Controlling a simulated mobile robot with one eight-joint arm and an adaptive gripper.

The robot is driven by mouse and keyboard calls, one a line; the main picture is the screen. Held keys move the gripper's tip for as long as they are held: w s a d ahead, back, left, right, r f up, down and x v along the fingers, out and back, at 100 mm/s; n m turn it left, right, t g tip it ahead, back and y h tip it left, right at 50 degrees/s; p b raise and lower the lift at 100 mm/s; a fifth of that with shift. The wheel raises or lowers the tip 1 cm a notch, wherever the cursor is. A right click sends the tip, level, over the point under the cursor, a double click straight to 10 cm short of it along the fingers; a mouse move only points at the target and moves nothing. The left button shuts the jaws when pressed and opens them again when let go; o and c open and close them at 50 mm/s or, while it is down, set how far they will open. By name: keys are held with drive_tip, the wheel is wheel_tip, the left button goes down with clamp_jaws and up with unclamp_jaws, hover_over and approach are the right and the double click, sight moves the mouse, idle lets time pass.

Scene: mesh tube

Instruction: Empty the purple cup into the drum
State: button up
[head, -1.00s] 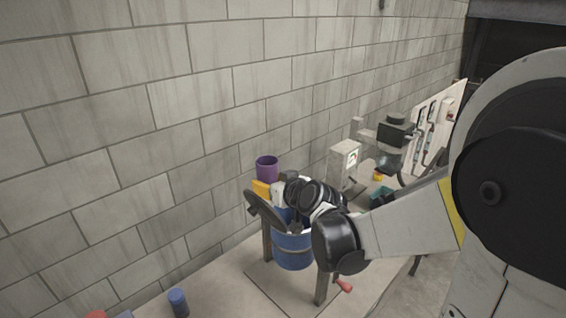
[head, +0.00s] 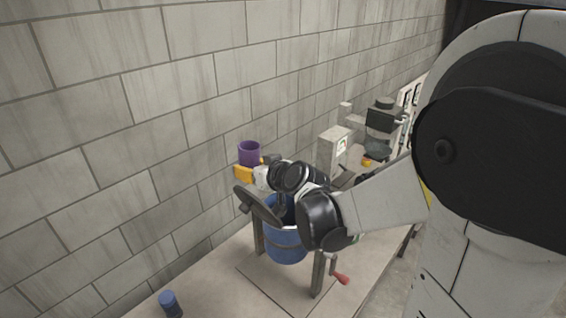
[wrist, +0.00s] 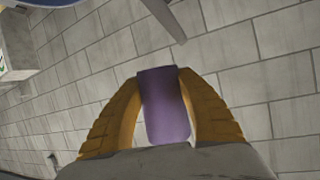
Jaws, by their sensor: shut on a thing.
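The purple cup (head: 249,152) is held up beyond the drum, close to the block wall, and looks upright in the head view. My gripper (head: 245,174) has yellow fingers and is shut on the cup. In the wrist view the cup (wrist: 165,105) sits between the two curved yellow fingers. The blue drum (head: 287,243) stands in a frame on the table, with its dark lid (head: 258,207) tilted open at the left. My arm hides part of the drum's mouth. The cup's contents cannot be seen.
A red-handled crank (head: 341,278) sticks out at the drum stand's lower right. A blue cylinder (head: 170,303) stands on the table at the front left. A grey machine (head: 335,150) stands behind on the right. The block wall is close behind the cup.

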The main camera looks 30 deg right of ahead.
drive_tip(key=shift+d+f+m+y, duration=0.25)
drive_tip(key=shift+m+y, duration=0.05)
drive_tip(key=shift+m, duration=0.1)
drive_tip(key=f+b, duration=0.1)
drive_tip(key=f+m+y+b, duration=0.1)
drive_tip(key=shift+w+d+f, duration=0.1)
drive_tip(key=shift+d+f, duration=0.25)
drive_tip(key=shift+d, duration=0.05)
drive_tip(key=shift+d+r+m+t+y, duration=0.2)
drive_tip(key=shift+m+y, duration=0.35)
drive_tip(key=shift+m, duration=0.4)
drive_tip(key=shift+d+r+m+t+y, duration=0.15)
drive_tip(key=shift+r+m+y, duration=0.3)
drive_tip(key=shift+m, duration=0.45)
drive_tip(key=shift+d+r+m+t+y, duration=0.15)
drive_tip(key=shift+d+m+y, duration=0.1)
drive_tip(key=shift+m+y, duration=0.55)
drive_tip(key=shift+r+m, duration=0.15)
drive_tip(key=shift+m, duration=0.2)
drive_tip(key=shift+r+m+t+p, duration=0.3)
drive_tip(key=shift+r+m+p, duration=0.35)
drive_tip(key=shift+m, duration=0.25)
